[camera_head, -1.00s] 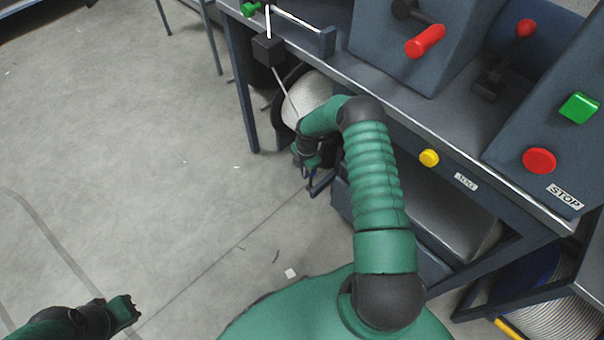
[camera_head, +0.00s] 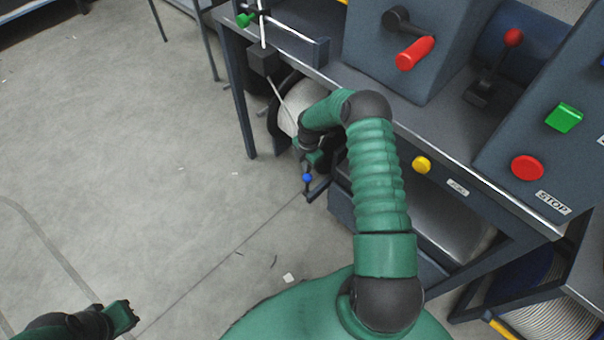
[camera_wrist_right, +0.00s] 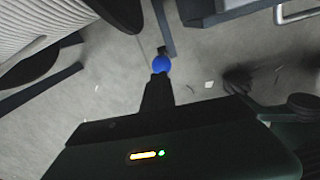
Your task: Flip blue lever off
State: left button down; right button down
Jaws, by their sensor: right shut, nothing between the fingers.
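The blue lever shows as a round blue knob (camera_head: 307,177) low beside the workbench's front leg, at a dark bracket near the floor. In the right wrist view the blue knob (camera_wrist_right: 162,64) sits just past my fingertips. My right gripper (camera_head: 313,161) is shut and empty, right by the knob; I cannot tell whether they touch. In the wrist view its dark fingers (camera_wrist_right: 158,86) point at the knob. The lever's stem is mostly hidden. My left gripper (camera_head: 129,313) hangs over bare floor at the lower left, far from the lever; its jaw state is unclear.
The bench above carries a red-handled crank (camera_head: 415,53), a red-knobbed lever (camera_head: 513,38), a green button (camera_head: 564,117) and a red stop button (camera_head: 527,168). A yellow button (camera_head: 421,165) is on its front edge. A wire spool (camera_head: 288,120) sits underneath. Floor at left is clear.

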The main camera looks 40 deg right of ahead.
notch_tip(320, 180, up, 7)
jog(key=a+p, duration=0.1)
jog(key=p, duration=0.1)
jog(key=shift+a, duration=0.4)
jog(key=shift+s+f, duration=0.1)
jog(key=shift+a, duration=0.1)
